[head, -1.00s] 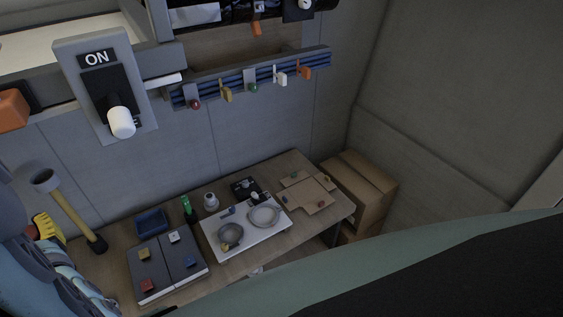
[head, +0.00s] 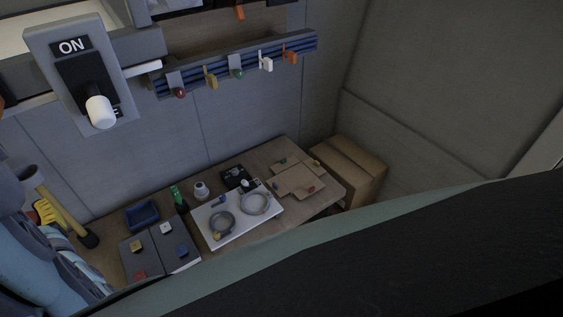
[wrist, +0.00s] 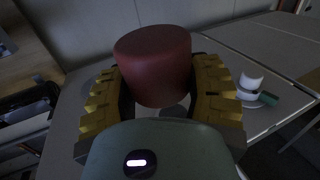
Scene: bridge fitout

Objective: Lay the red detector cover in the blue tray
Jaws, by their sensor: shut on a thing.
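The red detector cover (wrist: 153,62), a dull red cylinder, is between the yellow fingers of my gripper (wrist: 160,75) in the wrist view. The fingers are shut on its two sides, and it is held above a pale surface. In the head view, the blue tray (head: 142,228) is a small open box at the back left of the wooden table, behind the grey panels. It looks empty. I cannot make out the tray in the wrist view, nor the red cover in the head view.
The grey panels (head: 150,256) with small coloured blocks, a green bottle (head: 177,197) and a white board (head: 235,228) with two rings crowd the table. A cardboard box (head: 350,168) stands at right. In the wrist view, a white part (wrist: 250,84) lies at right.

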